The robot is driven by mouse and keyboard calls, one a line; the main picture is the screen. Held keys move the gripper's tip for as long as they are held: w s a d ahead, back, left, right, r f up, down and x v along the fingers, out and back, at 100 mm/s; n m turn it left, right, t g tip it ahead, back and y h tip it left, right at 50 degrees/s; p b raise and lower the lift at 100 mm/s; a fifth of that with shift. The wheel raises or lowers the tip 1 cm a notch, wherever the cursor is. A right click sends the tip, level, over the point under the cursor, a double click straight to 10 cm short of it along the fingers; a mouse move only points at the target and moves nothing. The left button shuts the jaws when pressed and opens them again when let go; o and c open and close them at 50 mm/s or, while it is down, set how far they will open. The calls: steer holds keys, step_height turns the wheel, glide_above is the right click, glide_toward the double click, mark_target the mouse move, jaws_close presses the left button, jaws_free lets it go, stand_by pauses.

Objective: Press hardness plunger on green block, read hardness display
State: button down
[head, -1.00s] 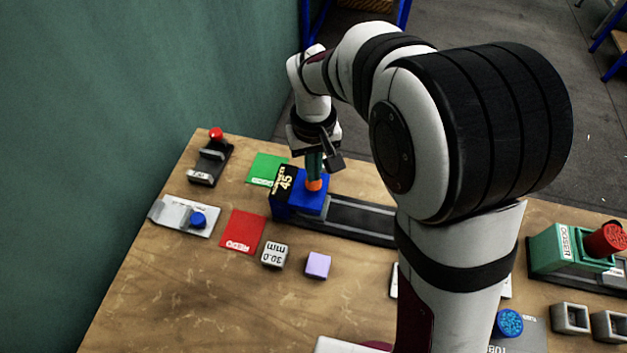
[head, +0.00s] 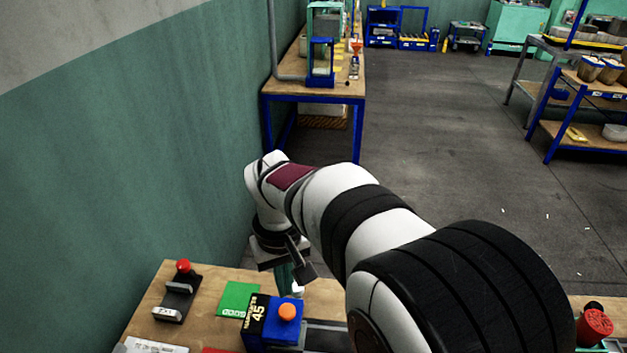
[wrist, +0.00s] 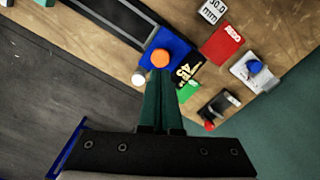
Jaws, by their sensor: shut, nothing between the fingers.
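The blue hardness press (head: 258,331) stands on the table at the lower middle of the head view, with an orange plunger (head: 287,311) on top. Its black display (head: 256,313) reads 45 in yellow. In the wrist view the orange plunger (wrist: 160,58) is uncovered and the blue press body (wrist: 178,48) surrounds it. My gripper (head: 291,291) is shut and empty, behind the press in the head view and apart from the plunger. Its green fingers (wrist: 160,105) point toward the press in the wrist view.
A green mat (head: 238,299) lies left of the press, and a red mat (wrist: 222,41) lies near it. A red-knobbed device (head: 177,292) stands farther left. A cube marked 30.0 mm (wrist: 213,11) sits beyond the red mat. A small white round thing (wrist: 138,79) shows beside the press.

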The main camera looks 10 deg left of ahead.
steer(key=s+d+r+m+y, duration=0.1)
steer(key=s+d+r+m, duration=0.3)
steer(key=s+d+m, duration=0.55)
steer(key=s+d+f+m, duration=0.1)
steer(key=s+d+m, duration=0.1)
steer(key=s+d, duration=0.4)
steer(key=s, duration=0.4)
steer(key=shift+s+d+f+y, duration=0.2)
steer(key=shift+s+f+y, duration=0.1)
steer(key=shift+y, duration=0.1)
